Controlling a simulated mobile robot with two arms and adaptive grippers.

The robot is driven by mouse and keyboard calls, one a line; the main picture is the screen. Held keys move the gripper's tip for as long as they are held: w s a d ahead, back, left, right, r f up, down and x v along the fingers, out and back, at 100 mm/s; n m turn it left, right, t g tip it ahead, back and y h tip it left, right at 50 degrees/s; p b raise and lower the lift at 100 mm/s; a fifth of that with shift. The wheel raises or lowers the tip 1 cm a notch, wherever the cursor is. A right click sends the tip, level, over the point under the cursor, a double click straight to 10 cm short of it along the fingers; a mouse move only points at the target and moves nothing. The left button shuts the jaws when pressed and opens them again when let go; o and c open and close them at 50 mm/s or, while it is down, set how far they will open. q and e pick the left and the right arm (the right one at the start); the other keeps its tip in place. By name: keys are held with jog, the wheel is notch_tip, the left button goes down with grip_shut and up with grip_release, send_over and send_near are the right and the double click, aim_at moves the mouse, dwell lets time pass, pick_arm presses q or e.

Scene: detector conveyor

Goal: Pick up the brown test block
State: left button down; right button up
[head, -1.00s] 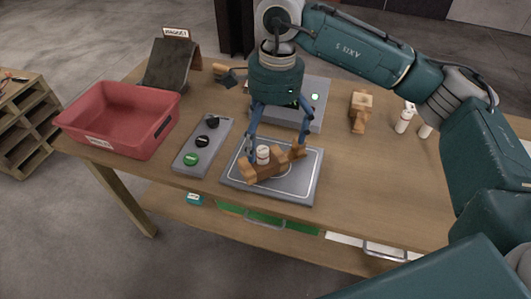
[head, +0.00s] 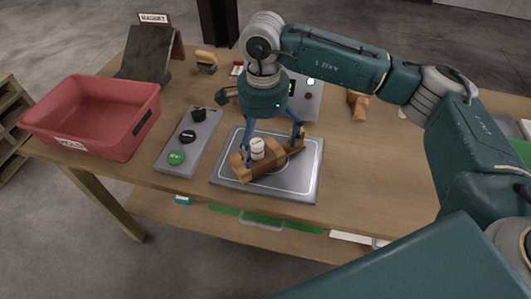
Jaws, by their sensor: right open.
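A brown wooden block (head: 270,167) lies at a slant on the grey plate (head: 292,185) in the middle of the table. A small white cylinder with a dark mark (head: 257,148) stands at the block, between my fingers; whether it rests on the block or behind it is hard to tell. My right gripper (head: 272,150) points down over the plate. Its blue fingers are apart, one on each side of the block and the cylinder. It is open, and I cannot tell whether the fingers touch the block. My left gripper is not in view.
A red bin (head: 95,120) stands at the left, beside a grey panel with round buttons (head: 188,142). A dark sloped stand (head: 148,55), a wooden-handled item (head: 206,61), a grey device (head: 305,97) and another wooden piece (head: 358,104) are farther back. The table right of the plate is clear.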

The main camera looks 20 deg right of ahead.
aim_at(264, 156)
jog(key=f, duration=0.1)
jog(key=f+p, duration=0.1)
jog(key=f, duration=0.1)
jog(key=f+p, duration=0.1)
jog(key=shift+s+f, duration=0.2)
jog(key=shift+s, duration=0.05)
jog(key=shift+f, duration=0.55)
jog(key=c, duration=2)
jog(key=shift+w+r, duration=0.1)
notch_tip(264, 156, up, 20)
jog(key=b, duration=0.3)
